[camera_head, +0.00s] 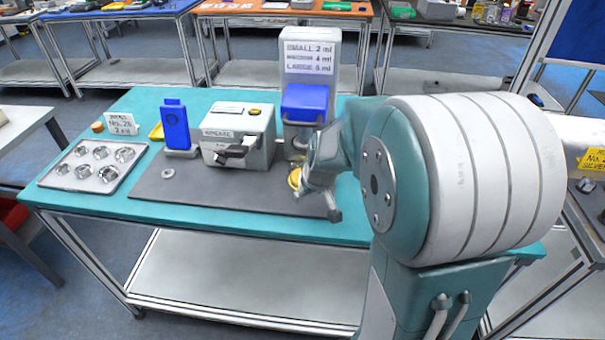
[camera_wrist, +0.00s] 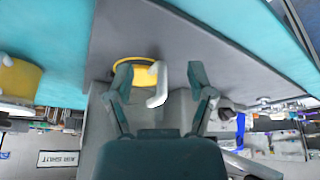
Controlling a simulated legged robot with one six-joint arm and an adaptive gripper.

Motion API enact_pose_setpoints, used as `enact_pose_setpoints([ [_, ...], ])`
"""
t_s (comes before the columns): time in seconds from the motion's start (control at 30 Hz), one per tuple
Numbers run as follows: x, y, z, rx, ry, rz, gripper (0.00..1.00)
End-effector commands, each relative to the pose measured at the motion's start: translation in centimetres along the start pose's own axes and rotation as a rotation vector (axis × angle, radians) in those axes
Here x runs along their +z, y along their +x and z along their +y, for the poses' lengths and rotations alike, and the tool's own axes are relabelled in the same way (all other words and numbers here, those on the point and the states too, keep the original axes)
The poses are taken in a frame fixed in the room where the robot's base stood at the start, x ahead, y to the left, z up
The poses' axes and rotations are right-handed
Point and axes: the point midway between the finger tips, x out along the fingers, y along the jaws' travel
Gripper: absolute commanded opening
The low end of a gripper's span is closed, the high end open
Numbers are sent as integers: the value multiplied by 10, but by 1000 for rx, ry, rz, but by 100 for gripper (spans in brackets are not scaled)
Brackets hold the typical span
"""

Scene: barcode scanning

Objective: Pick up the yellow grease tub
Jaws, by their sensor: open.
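A round yellow thing, which looks like the grease tub (camera_head: 293,178), sits on the grey mat below the blue-fronted dispenser (camera_head: 305,103) in the head view, partly hidden by my gripper (camera_head: 318,200). In the wrist view, a yellow round top (camera_wrist: 132,70) shows just beyond my gripper (camera_wrist: 160,72), partly behind the left finger. The fingers are apart with nothing held. A white hook-shaped part (camera_wrist: 157,86) shows between them. I cannot tell which one the task names.
A grey machine (camera_head: 238,135) and a blue upright device (camera_head: 175,125) stand left of the dispenser. A tray of round metal parts (camera_head: 68,187) is at the far left. A small ring (camera_head: 168,173) lies on the grey mat (camera_head: 215,191), whose front is mostly clear.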

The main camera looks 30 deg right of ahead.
Motion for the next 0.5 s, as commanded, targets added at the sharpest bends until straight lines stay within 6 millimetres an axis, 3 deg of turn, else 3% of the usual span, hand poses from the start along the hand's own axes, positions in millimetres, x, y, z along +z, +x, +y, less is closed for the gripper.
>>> enact_pose_setpoints([
  [0.2, -34, 15, 1, -1, -1, -1, 70],
  [0.33, -33, 35, 2, -2, 0, -4, 70],
  [0.5, -33, 44, 1, 0, 1, -1, 70],
])
